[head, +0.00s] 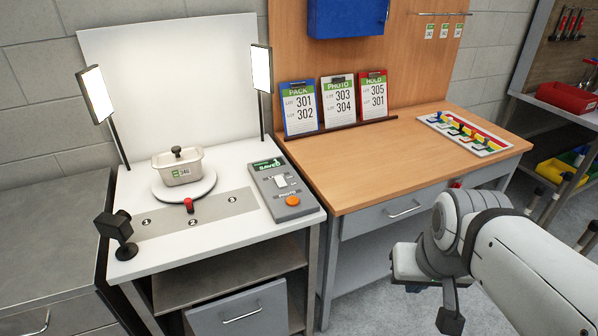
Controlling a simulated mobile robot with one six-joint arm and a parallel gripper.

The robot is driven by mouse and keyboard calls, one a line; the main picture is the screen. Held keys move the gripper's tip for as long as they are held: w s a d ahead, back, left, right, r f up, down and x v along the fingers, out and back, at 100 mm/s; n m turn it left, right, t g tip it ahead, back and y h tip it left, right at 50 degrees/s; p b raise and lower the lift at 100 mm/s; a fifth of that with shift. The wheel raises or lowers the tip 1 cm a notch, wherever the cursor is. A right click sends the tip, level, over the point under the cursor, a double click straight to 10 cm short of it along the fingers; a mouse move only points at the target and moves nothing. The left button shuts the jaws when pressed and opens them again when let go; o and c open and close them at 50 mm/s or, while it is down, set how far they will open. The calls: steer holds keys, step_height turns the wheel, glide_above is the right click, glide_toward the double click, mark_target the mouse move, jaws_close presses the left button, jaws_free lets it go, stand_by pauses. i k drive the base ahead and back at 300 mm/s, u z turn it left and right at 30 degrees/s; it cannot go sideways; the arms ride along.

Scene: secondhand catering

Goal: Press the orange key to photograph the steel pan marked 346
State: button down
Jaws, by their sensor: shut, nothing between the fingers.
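The steel pan (177,168) sits upright on a round white turntable (163,196) in the photo booth. The orange key (292,201) is on the front of a grey control box (262,180) to the right of the pan. The box's green screen (268,165) shows "SAVED" and what looks like a 1. My gripper (449,312) is at the lower right, shut and empty, well apart from the box. The arm partly hides it.
Two lamp panels (94,94) flank the booth, and a small black camera (116,231) stands at its front left. A red knob (188,205) sits by a numbered strip. PACK, PHOTO and HOLD boards (338,100) stand on the wooden bench (380,165). Its middle is clear.

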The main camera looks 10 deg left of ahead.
mark_target(293, 201)
steer(key=i, duration=0.85)
steer(key=z, duration=0.05)
